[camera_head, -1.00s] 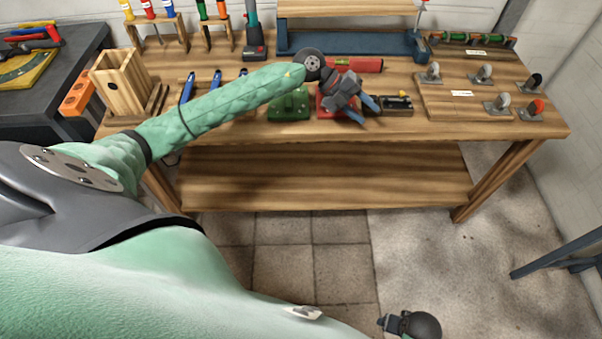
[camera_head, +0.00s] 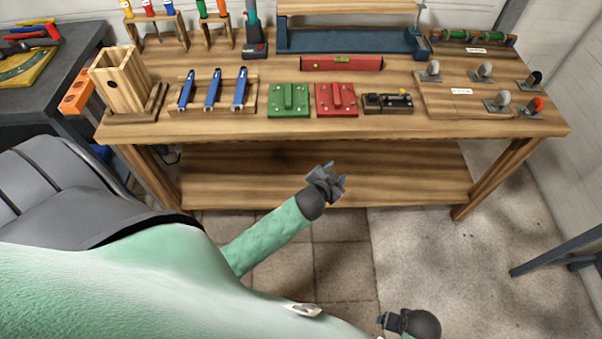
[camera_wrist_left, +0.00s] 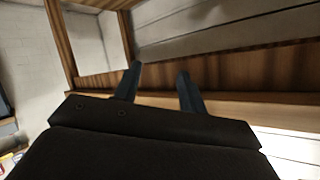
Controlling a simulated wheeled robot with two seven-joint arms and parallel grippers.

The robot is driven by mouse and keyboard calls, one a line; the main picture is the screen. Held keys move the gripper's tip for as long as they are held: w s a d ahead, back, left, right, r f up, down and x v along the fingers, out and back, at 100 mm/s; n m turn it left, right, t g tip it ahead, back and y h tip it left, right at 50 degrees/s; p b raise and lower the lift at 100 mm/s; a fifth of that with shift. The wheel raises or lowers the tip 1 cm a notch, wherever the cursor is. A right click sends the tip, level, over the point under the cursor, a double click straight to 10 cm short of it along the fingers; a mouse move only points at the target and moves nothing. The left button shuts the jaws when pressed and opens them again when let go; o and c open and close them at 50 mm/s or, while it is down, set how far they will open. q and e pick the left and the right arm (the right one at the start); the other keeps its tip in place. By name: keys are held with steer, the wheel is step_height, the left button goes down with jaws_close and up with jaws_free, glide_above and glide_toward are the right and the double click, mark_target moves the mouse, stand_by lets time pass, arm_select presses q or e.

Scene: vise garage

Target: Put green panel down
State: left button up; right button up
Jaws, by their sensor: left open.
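The green panel (camera_head: 289,101) lies flat on the wooden workbench top, near its front edge, with a raised handle bar across its middle. The red panel (camera_head: 336,100) lies just to its right, a narrow gap apart. My left gripper (camera_head: 333,170) is in front of the bench, below the top's front edge and away from both panels. In the left wrist view its two fingers (camera_wrist_left: 159,88) are apart with nothing between them. My right gripper (camera_head: 386,321) shows small at the bottom; its fingers are too small to read.
The workbench (camera_head: 420,126) has blue-handled tools (camera_head: 212,90) on a rack left of the panels and a black block (camera_head: 387,103) to the right. A red level (camera_head: 342,63) lies behind. A lower shelf (camera_head: 240,178) spans the bench legs. Floor in front is clear.

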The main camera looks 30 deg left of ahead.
arm_select(q)
steer(key=s+d+f+n+g, duration=0.1)
steer(key=s+f+g, duration=0.3)
steer(key=s, duration=0.5)
steer(key=s+d+f+g, duration=0.1)
steer(key=s+f+g, duration=0.3)
steer(key=s, duration=0.6)
steer(key=s+d+f+n+g+h, duration=0.1)
steer(key=s+d+f+g, duration=0.1)
steer(key=s+f+g, duration=0.2)
steer(key=s+f, duration=0.3)
steer(key=s, duration=0.2)
steer(key=shift+s+n, duration=0.15)
steer(key=shift+n, duration=0.15)
steer(key=shift+d+f, duration=0.1)
